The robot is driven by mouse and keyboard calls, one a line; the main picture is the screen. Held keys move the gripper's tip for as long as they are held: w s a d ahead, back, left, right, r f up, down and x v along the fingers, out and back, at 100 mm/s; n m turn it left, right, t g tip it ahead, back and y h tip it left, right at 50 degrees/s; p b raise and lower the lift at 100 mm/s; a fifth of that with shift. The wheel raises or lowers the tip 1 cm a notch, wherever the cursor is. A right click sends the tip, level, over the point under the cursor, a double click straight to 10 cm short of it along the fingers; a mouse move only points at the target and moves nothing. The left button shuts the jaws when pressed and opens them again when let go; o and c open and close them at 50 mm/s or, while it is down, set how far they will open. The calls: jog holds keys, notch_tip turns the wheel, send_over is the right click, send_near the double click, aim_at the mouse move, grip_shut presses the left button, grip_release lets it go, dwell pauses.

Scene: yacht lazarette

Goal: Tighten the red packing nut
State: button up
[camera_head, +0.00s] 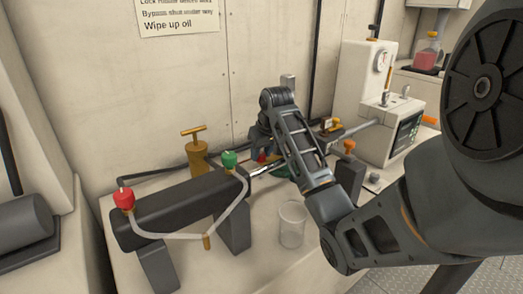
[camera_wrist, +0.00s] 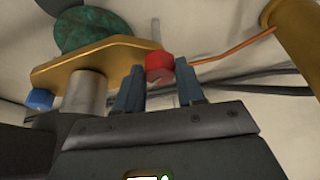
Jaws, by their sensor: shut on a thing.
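The red packing nut (camera_wrist: 160,66) sits at the edge of a brass flange plate (camera_wrist: 100,58) in the wrist view. My gripper (camera_wrist: 160,84) is shut on the nut, with one dark finger on each side of it. A blue nut (camera_wrist: 40,98) is at the plate's left end, clear of the fingers. A round green part (camera_wrist: 88,30) is beyond the plate. In the head view a small red spot, likely the nut, shows beside my wrist, which hides most of the valve and my fingertips.
A dark cylinder (camera_head: 180,205) with a red knob (camera_head: 124,198) and a green knob (camera_head: 229,160) lies left of my arm. A clear beaker (camera_head: 292,222) stands close to my forearm. A brass T-handle (camera_head: 196,150) is behind the cylinder. A white instrument (camera_head: 385,130) is at right.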

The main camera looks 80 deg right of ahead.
jog(key=m+p, duration=0.2)
jog(key=p, duration=0.1)
jog(key=m+g+p, duration=0.1)
jog(key=p, duration=0.1)
jog(key=shift+w+a+r+m+h, duration=0.2)
jog(key=shift+r+m+h, duration=0.1)
jog(key=shift+r, duration=0.05)
jog(key=shift+d+f+m+g+h+p, duration=0.15)
jog(key=shift+m+g+p, duration=0.35)
jog(key=shift+m+p, duration=0.75)
jog(key=shift+a+f+m+g+h+p, duration=0.15)
jog(key=shift+m+g+p, duration=0.35)
jog(key=shift+m+p, duration=0.7)
jog(key=shift+d, duration=0.1)
jog(key=o, duration=1)
jog(key=shift+o, duration=0.2)
jog(key=v, duration=0.7)
jog(key=shift+r, duration=0.4)
jog(key=shift+w, duration=0.1)
